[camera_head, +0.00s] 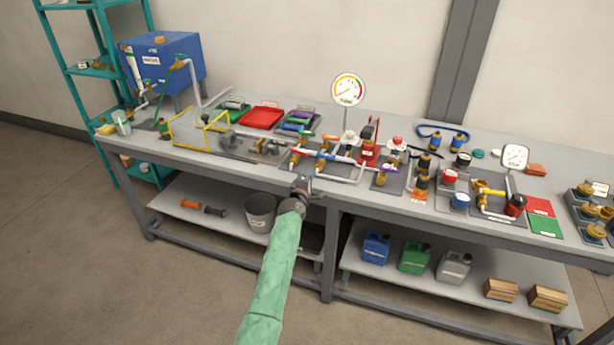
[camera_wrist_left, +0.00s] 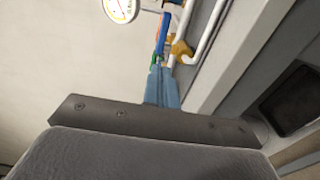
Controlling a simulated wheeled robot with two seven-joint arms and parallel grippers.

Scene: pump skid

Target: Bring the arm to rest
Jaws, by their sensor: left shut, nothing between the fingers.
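My left arm, in a green sleeve, reaches up from the bottom middle of the head view. My left gripper (camera_head: 304,186) is at the front edge of the workbench (camera_head: 225,175), in front of the pipework with the large gauge (camera_head: 348,90). Its fingers look closed with nothing held. In the left wrist view the dark gripper body fills the lower part, and the blue fingertips (camera_wrist_left: 163,90) sit together. Behind them are white pipe and a brass fitting (camera_wrist_left: 181,50). I cannot tell the exact gap between gripper and bench edge. My right gripper does not show.
A blue tank (camera_head: 165,65) and a teal shelf (camera_head: 88,70) stand at the left. The bench top is crowded with valves and trays. The lower shelf holds a grey bucket (camera_head: 260,213), jugs (camera_head: 414,258) and wooden blocks (camera_head: 501,290). The floor in front is clear.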

